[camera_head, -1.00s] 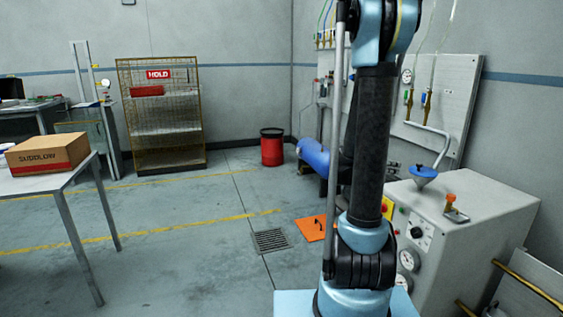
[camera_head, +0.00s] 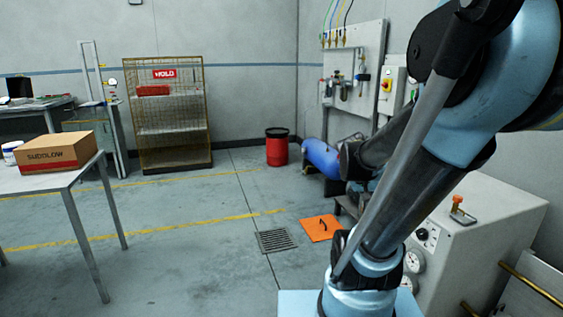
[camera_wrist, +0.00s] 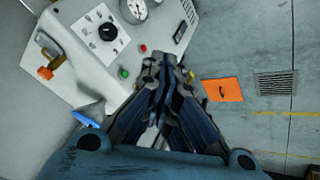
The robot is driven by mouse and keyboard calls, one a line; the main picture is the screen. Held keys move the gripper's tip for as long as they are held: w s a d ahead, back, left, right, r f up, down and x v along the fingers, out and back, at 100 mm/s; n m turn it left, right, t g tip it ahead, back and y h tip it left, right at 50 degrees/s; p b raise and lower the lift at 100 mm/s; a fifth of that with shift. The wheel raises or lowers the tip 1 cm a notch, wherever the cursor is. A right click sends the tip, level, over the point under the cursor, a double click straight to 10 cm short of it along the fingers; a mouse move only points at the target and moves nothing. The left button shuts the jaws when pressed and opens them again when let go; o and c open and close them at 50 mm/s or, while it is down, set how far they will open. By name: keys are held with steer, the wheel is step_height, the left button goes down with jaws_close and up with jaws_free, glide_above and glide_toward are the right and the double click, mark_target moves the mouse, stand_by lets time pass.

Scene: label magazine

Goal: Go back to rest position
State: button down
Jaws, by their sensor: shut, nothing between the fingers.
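My gripper (camera_wrist: 168,66) shows in the wrist view with its dark fingertips together and nothing between them. It is in the air, in front of the white machine cabinet (camera_wrist: 72,52) and above the floor. In the head view my arm leans up to the right across the right half and I cannot clearly make out the gripper there.
The cabinet (camera_head: 490,235) stands close on the right. An orange floor plate (camera_head: 321,228) and a drain grate (camera_head: 275,241) lie left of my arm. A table (camera_head: 45,182) with a cardboard box (camera_head: 58,153) is at left. The middle floor is open.

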steer(key=s+a+f+n+y, duration=0.3)
steer(key=s+a+n+y, duration=0.2)
steer(key=s+a, duration=0.5)
steer(key=shift+s+a+f+g, duration=0.15)
steer(key=shift+a+f+g, duration=0.2)
steer(key=shift+a, duration=0.6)
steer(key=shift+s, duration=0.1)
